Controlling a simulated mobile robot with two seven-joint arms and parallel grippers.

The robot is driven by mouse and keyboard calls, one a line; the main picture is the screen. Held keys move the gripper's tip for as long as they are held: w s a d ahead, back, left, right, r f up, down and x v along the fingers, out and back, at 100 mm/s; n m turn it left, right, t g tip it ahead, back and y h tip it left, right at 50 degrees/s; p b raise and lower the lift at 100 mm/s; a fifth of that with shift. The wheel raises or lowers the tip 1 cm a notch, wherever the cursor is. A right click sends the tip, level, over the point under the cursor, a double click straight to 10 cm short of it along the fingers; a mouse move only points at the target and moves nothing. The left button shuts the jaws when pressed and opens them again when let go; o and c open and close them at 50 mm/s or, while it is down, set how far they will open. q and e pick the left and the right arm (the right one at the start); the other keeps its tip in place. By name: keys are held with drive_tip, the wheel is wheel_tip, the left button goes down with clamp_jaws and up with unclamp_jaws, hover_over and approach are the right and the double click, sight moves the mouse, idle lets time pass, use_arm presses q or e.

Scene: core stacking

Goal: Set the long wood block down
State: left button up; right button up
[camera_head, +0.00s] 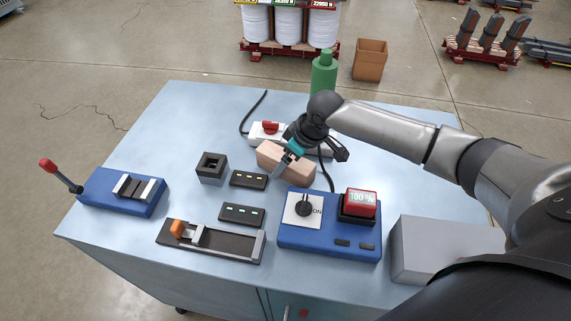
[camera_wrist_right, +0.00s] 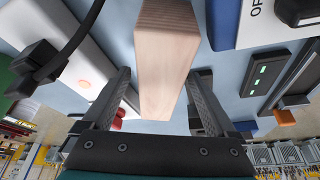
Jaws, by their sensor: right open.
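The long wood block (camera_head: 270,156) lies on the blue-grey table, in front of the power strip. It is pale wood, and my right gripper partly covers it in the head view. My right gripper (camera_head: 306,164) is over the block, with its fingers apart. In the right wrist view the block (camera_wrist_right: 166,60) lies lengthwise between the two open fingers (camera_wrist_right: 163,74), with a gap visible on each side. My left gripper is not in view.
A blue box with a dial and red display (camera_head: 320,238) stands close in front of the block. Two black indicator plates (camera_head: 248,180), a dark square socket (camera_head: 211,166) and a slider tray (camera_head: 225,244) are to its left. A green bottle (camera_head: 323,76) stands behind.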

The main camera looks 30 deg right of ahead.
drive_tip(key=shift+c, duration=0.2)
drive_tip(key=shift+r, duration=0.1)
clamp_jaws()
idle(0.4)
